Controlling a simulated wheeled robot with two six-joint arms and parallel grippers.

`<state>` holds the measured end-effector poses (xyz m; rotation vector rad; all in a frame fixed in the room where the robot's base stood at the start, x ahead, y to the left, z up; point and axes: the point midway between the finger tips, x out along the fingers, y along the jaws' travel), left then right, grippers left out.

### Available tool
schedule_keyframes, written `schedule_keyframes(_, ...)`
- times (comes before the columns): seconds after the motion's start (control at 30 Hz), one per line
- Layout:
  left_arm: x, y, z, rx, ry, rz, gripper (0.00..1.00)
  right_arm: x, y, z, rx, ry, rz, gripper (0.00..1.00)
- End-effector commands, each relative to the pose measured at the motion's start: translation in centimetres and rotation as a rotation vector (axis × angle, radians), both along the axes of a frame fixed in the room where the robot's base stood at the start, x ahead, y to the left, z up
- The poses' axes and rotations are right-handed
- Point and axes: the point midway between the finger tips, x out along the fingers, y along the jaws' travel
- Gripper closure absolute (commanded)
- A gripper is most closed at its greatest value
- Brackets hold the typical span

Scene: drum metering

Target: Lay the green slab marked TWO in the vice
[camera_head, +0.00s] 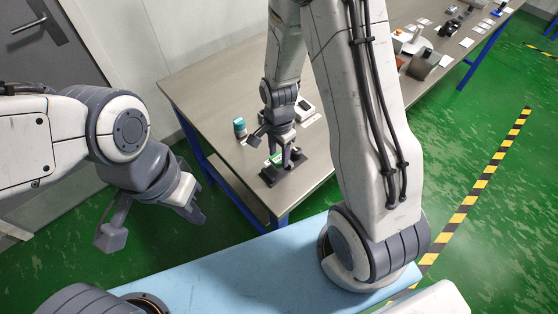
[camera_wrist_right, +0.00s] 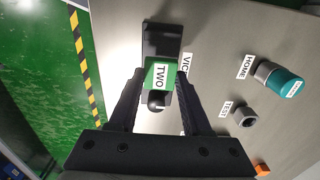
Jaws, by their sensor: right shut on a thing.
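My right gripper (camera_head: 284,160) is shut on the green slab marked TWO, whose label faces up in the right wrist view (camera_wrist_right: 161,74). The slab also shows as a small green patch in the head view (camera_head: 275,157). The dark vice (camera_head: 283,173) is at the near corner of the table. In the right wrist view the vice (camera_wrist_right: 160,38) lies directly under and beyond the slab, partly covered by it. I cannot tell whether the slab touches the vice. My left gripper (camera_head: 190,200) hangs empty left of the table, its finger gap unclear.
A teal-topped cylinder (camera_wrist_right: 283,82) stands by the HOME label, and a grey round piece (camera_wrist_right: 245,117) by the TEST label. An orange block (camera_wrist_right: 262,169) lies farther off. Several other items (camera_head: 420,55) stand along the table (camera_head: 210,90).

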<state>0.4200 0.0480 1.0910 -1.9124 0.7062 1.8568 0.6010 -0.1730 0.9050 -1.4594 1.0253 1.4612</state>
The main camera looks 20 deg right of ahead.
Motion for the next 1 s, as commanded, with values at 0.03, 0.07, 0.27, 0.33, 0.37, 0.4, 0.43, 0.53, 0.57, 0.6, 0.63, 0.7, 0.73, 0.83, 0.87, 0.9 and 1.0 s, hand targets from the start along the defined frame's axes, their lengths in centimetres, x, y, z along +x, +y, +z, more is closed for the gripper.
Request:
schedule_keyframes(0.03, 0.0, 0.0, 0.1, 0.000, 0.000, 0.000, 1.00, -0.1, 0.2, -0.3, 0.000, 0.002, 0.001, 1.00)
schedule_keyframes(0.07, 0.0, 0.0, 0.1, 0.000, 0.000, 0.000, 1.00, -0.2, 0.2, -0.6, 0.000, 0.003, 0.001, 1.00)
schedule_keyframes(0.27, 0.0, 0.0, 0.5, 0.000, 0.000, 0.000, 1.00, -0.2, 0.1, -3.3, 0.000, 0.005, 0.001, 1.00)
schedule_keyframes(0.33, 0.0, 0.0, 0.6, 0.000, 0.000, 0.000, 1.00, -0.1, 0.1, -3.9, 0.000, 0.002, 0.001, 1.00)
schedule_keyframes(0.37, 0.0, 0.0, 0.6, 0.000, 0.000, 0.000, 1.00, -0.1, 0.1, -4.0, 0.000, 0.002, 0.001, 1.00)
schedule_keyframes(0.4, 0.0, 0.0, 0.6, 0.000, 0.000, 0.000, 1.00, -0.1, 0.1, -4.1, 0.000, 0.001, 0.001, 1.00)
schedule_keyframes(0.43, 0.0, 0.0, 0.6, 0.000, 0.000, 0.000, 1.00, -0.1, 0.1, -4.1, 0.000, 0.000, 0.001, 1.00)
schedule_keyframes(0.53, 0.0, 0.0, 0.5, 0.000, 0.000, 0.000, 1.00, 0.0, 0.1, -4.1, 0.000, -0.001, 0.001, 1.00)
schedule_keyframes(0.57, 0.0, 0.0, 0.5, 0.000, 0.000, 0.000, 1.00, 0.0, 0.1, -4.1, 0.000, -0.001, 0.001, 1.00)
schedule_keyframes(0.6, 0.0, 0.0, 0.5, 0.000, 0.000, 0.000, 1.00, -0.1, 0.1, -4.1, 0.000, -0.001, 0.001, 1.00)
schedule_keyframes(0.63, 0.0, 0.0, 0.5, 0.000, 0.000, 0.000, 1.00, -0.1, 0.1, -4.2, 0.000, 0.000, 0.001, 1.00)
schedule_keyframes(0.7, 0.0, 0.0, 0.3, 0.000, 0.000, 0.000, 1.00, -0.1, 0.1, -4.4, 0.000, 0.000, 0.001, 1.00)
schedule_keyframes(0.73, 0.0, 0.0, 0.2, 0.000, 0.000, 0.000, 1.00, -0.1, 0.1, -4.5, 0.000, 0.000, 0.001, 1.00)
schedule_keyframes(0.83, 0.0, 0.0, 0.3, 0.000, 0.000, 0.000, 1.00, -0.1, 0.1, -4.4, 0.000, 0.000, 0.001, 0.22)
schedule_keyframes(0.87, 0.0, 0.0, 0.3, 0.000, 0.000, 0.000, 1.00, -0.1, 0.1, -4.4, 0.000, 0.000, 0.001, 0.22)
schedule_keyframes(0.9, 0.0, 0.0, 0.3, 0.000, 0.000, 0.000, 1.00, -0.1, 0.1, -4.4, 0.000, 0.000, 0.001, 0.22)
schedule_keyframes(1.0, 0.0, 0.0, 0.3, 0.000, 0.000, 0.000, 1.00, -0.1, 0.1, -4.4, 0.000, 0.000, 0.001, 0.22)
